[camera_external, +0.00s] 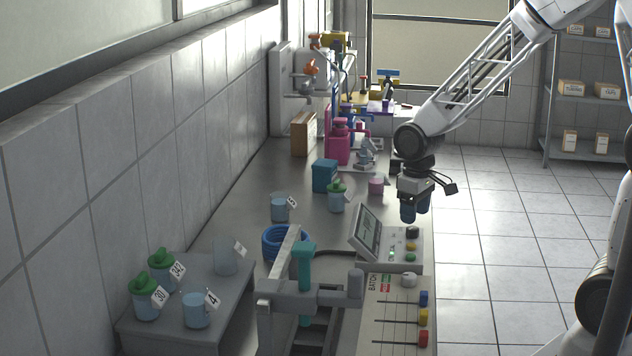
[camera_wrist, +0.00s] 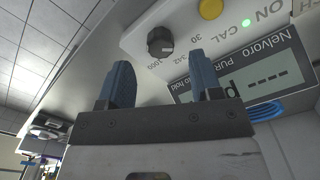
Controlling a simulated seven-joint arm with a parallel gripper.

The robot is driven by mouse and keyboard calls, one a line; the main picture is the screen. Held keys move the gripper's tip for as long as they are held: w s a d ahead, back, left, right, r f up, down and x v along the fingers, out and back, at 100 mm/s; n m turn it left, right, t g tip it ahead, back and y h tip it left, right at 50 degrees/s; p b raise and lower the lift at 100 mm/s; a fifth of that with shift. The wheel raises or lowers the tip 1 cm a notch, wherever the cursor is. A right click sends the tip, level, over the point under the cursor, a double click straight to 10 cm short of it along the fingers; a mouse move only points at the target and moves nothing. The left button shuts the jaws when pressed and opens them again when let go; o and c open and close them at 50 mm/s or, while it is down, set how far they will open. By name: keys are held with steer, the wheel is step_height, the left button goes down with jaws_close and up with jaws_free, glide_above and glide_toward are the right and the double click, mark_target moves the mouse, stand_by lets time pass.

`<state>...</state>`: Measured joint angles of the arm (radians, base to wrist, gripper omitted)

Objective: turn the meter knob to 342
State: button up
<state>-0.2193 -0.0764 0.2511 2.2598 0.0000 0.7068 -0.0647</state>
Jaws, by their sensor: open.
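The meter (camera_external: 389,258) stands on the bench with a tilted display (camera_external: 366,230). Its dark knob (camera_external: 412,232) is at the back right of its panel. In the wrist view the black knob (camera_wrist: 160,41) sits on the white panel beside small scale numbers, among them 30 and 1000; I cannot tell where it points. The display there (camera_wrist: 262,82) shows dashes, and a green light is lit by ON. My gripper (camera_external: 415,211) is open and empty, above and behind the knob. In the wrist view its blue fingers (camera_wrist: 162,78) are spread, apart from the knob.
A BATCH panel (camera_external: 376,304) with coloured sliders stands in front of the meter. A grey stand with a teal post (camera_external: 304,268) is to its left. Labelled cups, including a 342 cup (camera_external: 162,266), stand at left. A pink beaker (camera_external: 376,185) and teal box (camera_external: 325,175) are behind.

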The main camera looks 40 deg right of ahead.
mark_target(413, 228)
steer(key=shift+f, duration=2.15)
steer(key=shift+c, duration=0.4)
steer(key=c, duration=0.8)
steer(key=shift+c, duration=0.2)
steer(key=shift+m, duration=0.4)
steer(key=m, duration=0.9)
steer(key=shift+a, duration=0.1)
